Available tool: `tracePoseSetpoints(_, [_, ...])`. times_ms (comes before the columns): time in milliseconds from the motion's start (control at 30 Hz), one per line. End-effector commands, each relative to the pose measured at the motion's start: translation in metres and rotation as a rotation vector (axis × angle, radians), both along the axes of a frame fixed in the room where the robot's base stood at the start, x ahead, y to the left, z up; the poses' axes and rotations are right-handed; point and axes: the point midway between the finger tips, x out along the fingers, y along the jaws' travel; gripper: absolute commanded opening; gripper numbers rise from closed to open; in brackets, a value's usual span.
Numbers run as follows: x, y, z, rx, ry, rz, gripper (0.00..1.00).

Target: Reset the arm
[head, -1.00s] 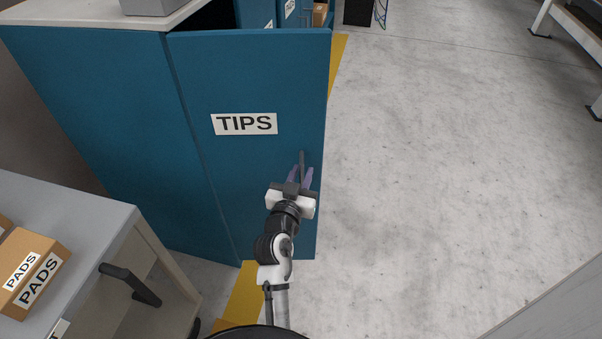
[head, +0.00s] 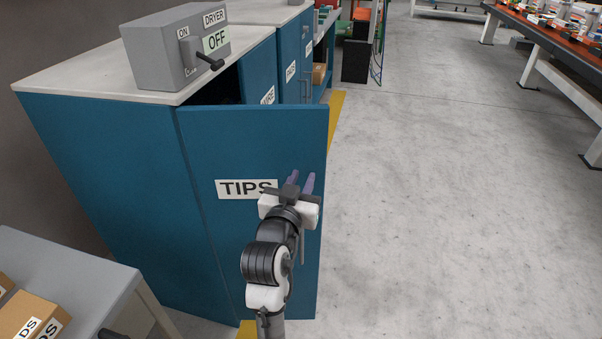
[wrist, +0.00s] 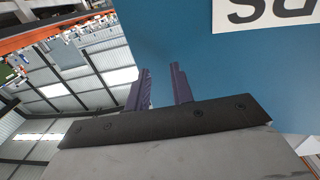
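My gripper (head: 301,182) is in front of the blue cabinet door labelled TIPS (head: 225,150), near the right end of the label. Its two purple fingers are apart with nothing between them; the gap also shows in the wrist view (wrist: 160,85). The door stands ajar, with a dark gap behind its top edge. The door's handle (head: 302,246) shows only in part, below my gripper, and the fingers are clear of it. In the wrist view a blue panel (wrist: 240,75) with part of an upside-down label lies behind the fingers.
A grey dryer switch box (head: 175,48) with a lever stands on the cabinet top. A grey table (head: 70,275) with PADS boxes (head: 28,316) is at the lower left. A bench with goods (head: 555,45) is far right. The floor right of the door is clear.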

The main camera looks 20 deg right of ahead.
Motion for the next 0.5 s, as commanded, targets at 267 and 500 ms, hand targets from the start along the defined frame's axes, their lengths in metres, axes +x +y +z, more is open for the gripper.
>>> tracePoseSetpoints(267, [-0.0002,0.0001,0.0141,0.001,0.002,0.000,0.23])
tracePoseSetpoints(500, [-0.0001,0.0000,0.0138,0.001,0.002,0.000,0.23])
